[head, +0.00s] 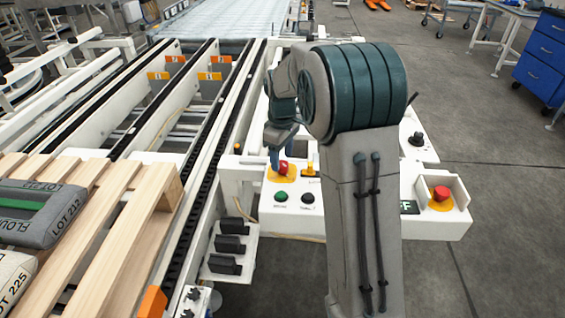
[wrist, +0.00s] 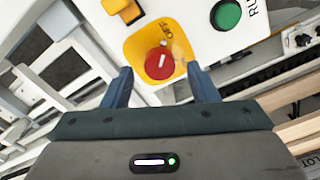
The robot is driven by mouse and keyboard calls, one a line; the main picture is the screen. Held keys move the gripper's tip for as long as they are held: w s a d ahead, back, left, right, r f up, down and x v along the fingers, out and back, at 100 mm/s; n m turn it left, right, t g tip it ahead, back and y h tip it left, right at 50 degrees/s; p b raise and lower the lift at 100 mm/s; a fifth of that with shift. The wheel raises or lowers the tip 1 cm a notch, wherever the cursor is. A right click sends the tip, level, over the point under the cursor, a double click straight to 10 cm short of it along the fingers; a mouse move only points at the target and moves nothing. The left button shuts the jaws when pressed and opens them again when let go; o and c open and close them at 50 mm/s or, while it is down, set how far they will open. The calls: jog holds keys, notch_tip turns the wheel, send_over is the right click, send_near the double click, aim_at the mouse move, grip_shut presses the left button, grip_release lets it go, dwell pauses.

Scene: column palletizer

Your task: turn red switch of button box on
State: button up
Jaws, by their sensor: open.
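The red switch (head: 284,168) sits on a yellow plate on the white button box (head: 294,208) in the head view. In the wrist view the red switch (wrist: 160,62) is a round knob with a white mark line, and printed letters that look like OFF are beside it. My gripper (head: 275,158) is just over the switch, pointing down. In the wrist view my gripper (wrist: 159,72) is open, with one blue finger on each side of the knob and a gap visible on both sides. I cannot tell the exact height of the fingertips above the knob.
The box also has a green button (head: 281,196), a black button (head: 308,198) and a small yellow-orange control (head: 310,170). Another red button (head: 441,193) stands on the right. A conveyor with black rails (head: 205,175) and a wooden pallet (head: 115,215) lie left.

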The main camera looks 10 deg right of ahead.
jog(key=shift+f, duration=1)
jog(key=c, duration=1)
